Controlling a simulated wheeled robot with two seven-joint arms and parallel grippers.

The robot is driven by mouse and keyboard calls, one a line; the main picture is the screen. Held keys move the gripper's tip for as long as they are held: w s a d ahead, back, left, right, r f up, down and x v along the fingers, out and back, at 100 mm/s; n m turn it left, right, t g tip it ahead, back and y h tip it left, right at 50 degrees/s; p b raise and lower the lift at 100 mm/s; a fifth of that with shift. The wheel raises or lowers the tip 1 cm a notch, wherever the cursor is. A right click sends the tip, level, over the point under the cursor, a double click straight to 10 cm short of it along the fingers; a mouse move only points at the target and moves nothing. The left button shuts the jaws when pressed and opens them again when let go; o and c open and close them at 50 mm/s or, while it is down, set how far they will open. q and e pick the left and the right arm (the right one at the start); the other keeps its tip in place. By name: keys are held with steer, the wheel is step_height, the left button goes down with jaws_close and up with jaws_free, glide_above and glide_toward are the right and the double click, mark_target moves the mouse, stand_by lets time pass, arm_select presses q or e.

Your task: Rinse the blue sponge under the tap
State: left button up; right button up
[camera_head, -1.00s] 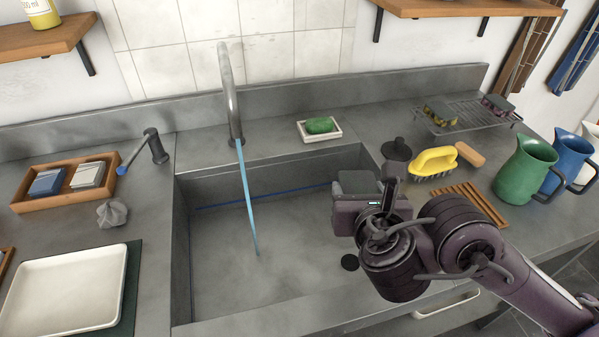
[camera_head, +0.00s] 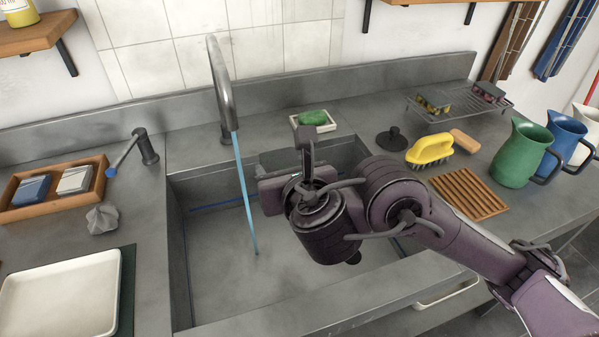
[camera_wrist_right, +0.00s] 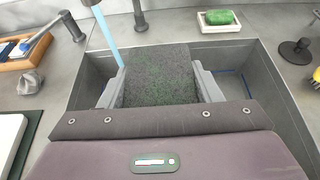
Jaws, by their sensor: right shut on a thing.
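My right gripper (camera_wrist_right: 160,88) is shut on a dark grey, green-flecked, sponge-like block (camera_wrist_right: 158,75); no blue shows on it. In the head view its fingers are largely hidden behind my wrist, over the sink (camera_head: 215,280). The tap (camera_head: 222,90) runs a thin blue stream (camera_head: 244,195) into the sink, left of my gripper. In the wrist view the stream (camera_wrist_right: 105,38) passes close to the block's left edge; I cannot tell whether it touches. A blue block (camera_head: 32,188) lies beside a pale one in a wooden tray (camera_head: 60,205). My left gripper is out of view.
Behind the sink stands a soap dish (camera_head: 327,127) with a green bar (camera_head: 314,117). Right of the sink are a black stopper (camera_head: 392,140), a yellow brush (camera_head: 430,149), a wooden rack (camera_head: 468,197) and a green jug (camera_head: 524,155). A blue-tipped lever (camera_head: 148,147) stands left.

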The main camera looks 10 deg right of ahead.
steer(key=w+a+f+b, duration=0.1)
steer(key=w+a+b, duration=0.2)
steer(key=a, duration=0.4)
steer(key=shift+w+a+f, duration=0.2)
steer(key=shift+f, duration=0.15)
steer(key=shift+w+d, duration=0.1)
steer(key=shift+w, duration=0.05)
stand_by(0.5)
steer(key=shift+w+d+b, duration=0.2)
steer(key=shift+w+b, duration=0.15)
steer(key=shift+w, duration=0.05)
steer(key=shift+s+a+r, duration=0.1)
steer(key=shift+s, duration=0.1)
steer(key=shift+s+a+p, duration=0.2)
steer(key=shift+s+p, duration=0.2)
steer(key=shift+w+d, duration=0.1)
steer(key=shift+w, duration=0.05)
steer(key=shift+w+d, duration=0.2)
steer(key=shift+w, duration=0.25)
